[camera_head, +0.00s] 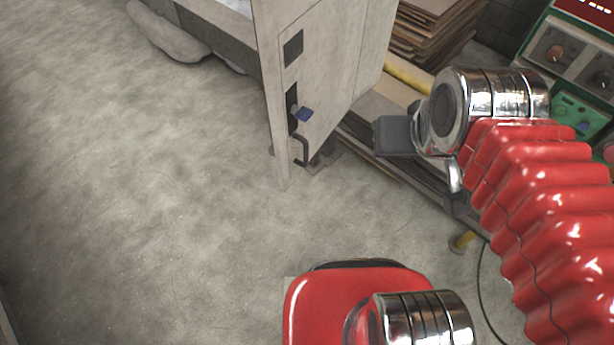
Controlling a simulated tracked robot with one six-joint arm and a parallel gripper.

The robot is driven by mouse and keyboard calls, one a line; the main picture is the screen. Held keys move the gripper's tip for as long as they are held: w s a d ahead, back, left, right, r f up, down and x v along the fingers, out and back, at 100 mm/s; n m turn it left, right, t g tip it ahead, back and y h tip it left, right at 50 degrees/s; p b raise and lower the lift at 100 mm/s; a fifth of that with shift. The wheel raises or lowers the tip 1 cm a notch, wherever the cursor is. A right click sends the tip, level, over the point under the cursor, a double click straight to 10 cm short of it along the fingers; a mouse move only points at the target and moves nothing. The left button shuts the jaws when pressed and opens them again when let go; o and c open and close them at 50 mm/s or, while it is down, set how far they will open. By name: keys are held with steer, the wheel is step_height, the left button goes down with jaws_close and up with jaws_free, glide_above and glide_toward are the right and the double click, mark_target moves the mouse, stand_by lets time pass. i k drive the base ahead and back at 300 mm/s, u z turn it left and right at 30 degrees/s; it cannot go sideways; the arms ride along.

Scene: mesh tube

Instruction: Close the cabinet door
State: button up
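The cabinet door (335,75) is a worn beige metal panel at top centre. It stands open, its near edge reaching toward me over the floor. My red bellows arm comes in from the right and ends in a chrome joint. A dark grey block at its end, which seems to be my gripper (393,135), is to the right of the door, apparently apart from it. Its fingers cannot be made out.
Stacked brown boards (430,35) and a low shelf or frame (400,175) lie behind my arm. A green control panel (578,112) with dials is at the right edge. A pale sack (165,35) lies at top left. The concrete floor (150,200) is clear left of the door.

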mark_target(310, 50)
steer(key=k, duration=1.25)
steer(key=u, duration=0.85)
steer(key=i, duration=1.5)
steer(key=u, duration=0.05)
